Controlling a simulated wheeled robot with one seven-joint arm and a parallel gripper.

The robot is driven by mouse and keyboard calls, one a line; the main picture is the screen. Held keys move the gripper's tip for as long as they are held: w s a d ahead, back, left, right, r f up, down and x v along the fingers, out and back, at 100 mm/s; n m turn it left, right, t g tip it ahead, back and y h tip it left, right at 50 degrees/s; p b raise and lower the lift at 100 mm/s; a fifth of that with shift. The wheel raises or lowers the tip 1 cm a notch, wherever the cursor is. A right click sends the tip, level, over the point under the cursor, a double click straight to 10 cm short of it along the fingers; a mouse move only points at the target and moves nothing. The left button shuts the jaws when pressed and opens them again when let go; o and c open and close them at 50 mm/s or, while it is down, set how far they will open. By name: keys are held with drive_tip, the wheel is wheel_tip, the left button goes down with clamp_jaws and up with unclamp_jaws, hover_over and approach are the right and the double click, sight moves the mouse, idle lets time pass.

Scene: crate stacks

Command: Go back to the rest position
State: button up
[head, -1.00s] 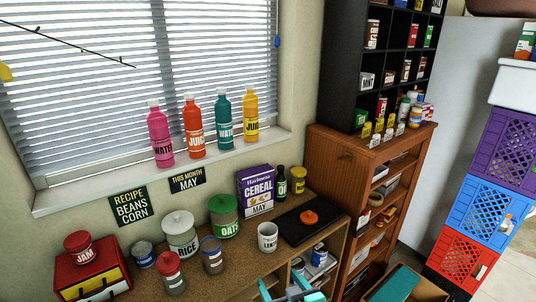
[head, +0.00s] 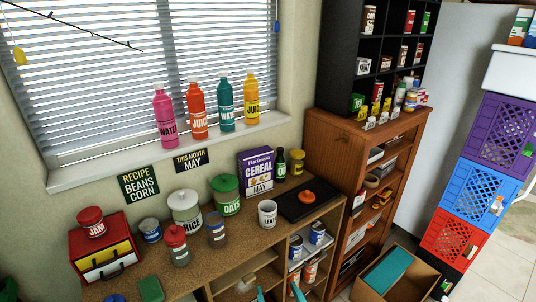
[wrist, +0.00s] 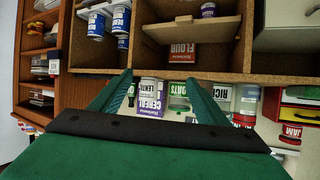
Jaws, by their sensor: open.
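My gripper (head: 278,294) shows only as two teal fingertips at the bottom edge of the head view, in front of the counter's open shelves. In the wrist view my gripper (wrist: 160,92) has its two green fingers spread apart, with nothing held between them. Behind that gap the cereal box (wrist: 151,100) and the oats jar (wrist: 183,90) appear upside down, at a distance on the counter. Most of my arm is outside the head view.
The wooden counter (head: 232,242) holds jars, a mug, a black tray (head: 322,203) and a red-yellow drawer box (head: 107,250). A cardboard box (head: 412,264) stands on the floor at right, near stacked crates (head: 454,240). A brown bookcase (head: 340,140) adjoins the counter.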

drive_tip(key=s+f+m+h, duration=0.1)
drive_tip(key=s+f, duration=0.4)
drive_tip(key=s, duration=0.3)
drive_tip(key=s+f+m+h, duration=0.15)
drive_tip(key=s+f, duration=0.25)
drive_tip(key=s, duration=0.5)
drive_tip(key=s+a+r+t, duration=0.1)
drive_tip(key=s+r, duration=0.1)
drive_tip(key=s, duration=0.6)
drive_tip(key=s+a+r+t, duration=0.1)
drive_tip(key=s+r, duration=0.1)
drive_tip(key=s, duration=0.7)
drive_tip(key=shift+a+n, duration=0.4)
drive_tip(key=shift+n, duration=0.05)
